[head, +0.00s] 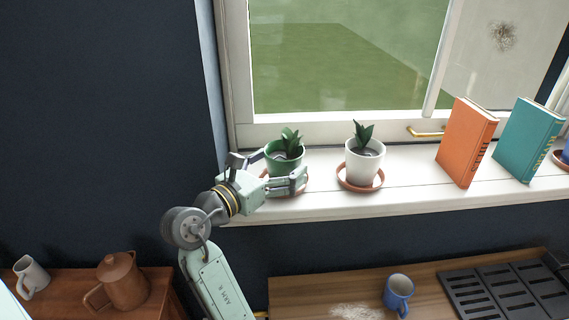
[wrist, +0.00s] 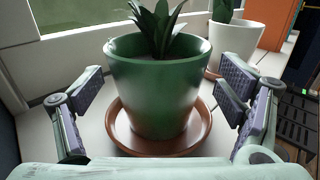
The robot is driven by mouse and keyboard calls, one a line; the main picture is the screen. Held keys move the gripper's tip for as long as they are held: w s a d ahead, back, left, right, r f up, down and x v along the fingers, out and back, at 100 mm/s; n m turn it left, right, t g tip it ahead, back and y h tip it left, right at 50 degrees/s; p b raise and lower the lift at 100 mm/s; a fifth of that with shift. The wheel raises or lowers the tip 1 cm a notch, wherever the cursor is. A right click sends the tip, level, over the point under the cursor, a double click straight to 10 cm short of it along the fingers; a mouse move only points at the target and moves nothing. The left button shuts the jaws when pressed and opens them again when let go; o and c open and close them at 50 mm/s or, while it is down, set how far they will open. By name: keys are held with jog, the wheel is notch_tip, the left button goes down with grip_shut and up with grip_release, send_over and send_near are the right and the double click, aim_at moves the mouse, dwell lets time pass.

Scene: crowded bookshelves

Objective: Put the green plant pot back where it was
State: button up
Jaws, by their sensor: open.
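The green plant pot (head: 286,158) holds a small leafy plant and stands upright at the left end of the white windowsill. In the wrist view the pot (wrist: 158,88) stands on a round terracotta saucer (wrist: 165,147). My gripper (head: 276,168) reaches in from the left at sill height, with its fingers around the pot's sides. In the wrist view my gripper (wrist: 160,105) is open, with one finger on each side of the pot and a visible gap at both sides.
A white plant pot (head: 364,163) on its own saucer (head: 344,181) stands to the right. Farther right are an orange book (head: 467,142) and a teal book (head: 528,140). The window (head: 330,122) is behind. Below are a blue mug (head: 398,292) and a brown jug (head: 123,280).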

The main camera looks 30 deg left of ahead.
aim_at(273, 170)
jog(key=s, duration=0.3)
jog(key=s+b, duration=0.1)
jog(key=s, duration=0.1)
jog(key=shift+s+a, duration=0.3)
jog(key=shift+a, duration=0.1)
